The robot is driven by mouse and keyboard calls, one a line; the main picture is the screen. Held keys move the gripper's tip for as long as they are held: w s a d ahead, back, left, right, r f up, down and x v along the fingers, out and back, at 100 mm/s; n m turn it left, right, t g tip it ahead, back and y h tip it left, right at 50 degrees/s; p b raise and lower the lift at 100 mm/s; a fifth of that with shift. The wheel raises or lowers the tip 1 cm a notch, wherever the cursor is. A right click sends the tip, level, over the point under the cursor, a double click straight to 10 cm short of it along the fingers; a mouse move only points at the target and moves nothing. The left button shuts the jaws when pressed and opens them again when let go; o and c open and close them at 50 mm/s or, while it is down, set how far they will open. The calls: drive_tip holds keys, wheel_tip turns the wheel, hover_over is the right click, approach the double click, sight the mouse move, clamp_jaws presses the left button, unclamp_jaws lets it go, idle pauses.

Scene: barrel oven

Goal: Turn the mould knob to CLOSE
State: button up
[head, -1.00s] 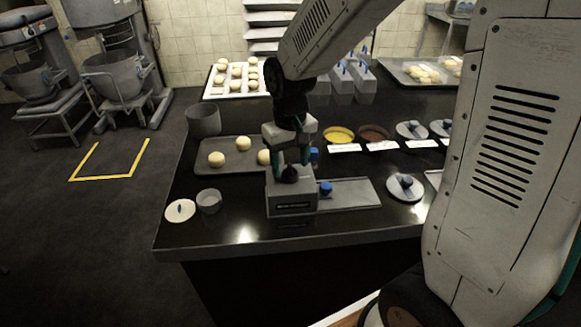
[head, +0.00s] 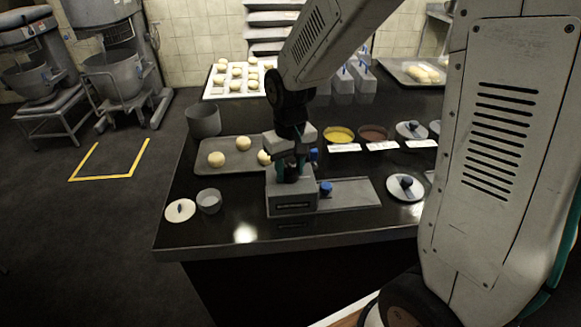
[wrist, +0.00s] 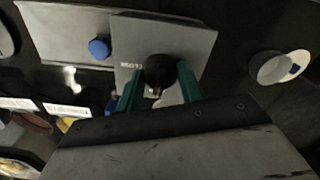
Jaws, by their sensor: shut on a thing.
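The mould (head: 291,198) is a grey box with a dark label plate on its front, on the black counter. Its dark round knob (wrist: 158,72) is on top, with a pale pointer mark on it in the wrist view. My gripper (head: 293,171) points down over the box. In the wrist view its green fingers (wrist: 158,88) stand on both sides of the knob and are shut on it. A blue knob (wrist: 99,48) sits beside the box, by a flat grey plate (head: 350,193).
A tray (head: 240,169) with dough balls lies behind the box. A white lid (head: 180,210) and a small cup (head: 209,201) stand to the left. A round lid (head: 405,187) lies to the right. Bowls of yellow (head: 339,134) and brown filling stand behind.

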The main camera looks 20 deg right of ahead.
drive_tip(key=m, duration=0.8)
drive_tip(key=shift+m, duration=0.3)
drive_tip(key=m, duration=0.4)
drive_tip(key=shift+m, duration=0.3)
drive_tip(key=m, duration=0.4)
drive_tip(key=shift+m, duration=0.3)
drive_tip(key=o, duration=1)
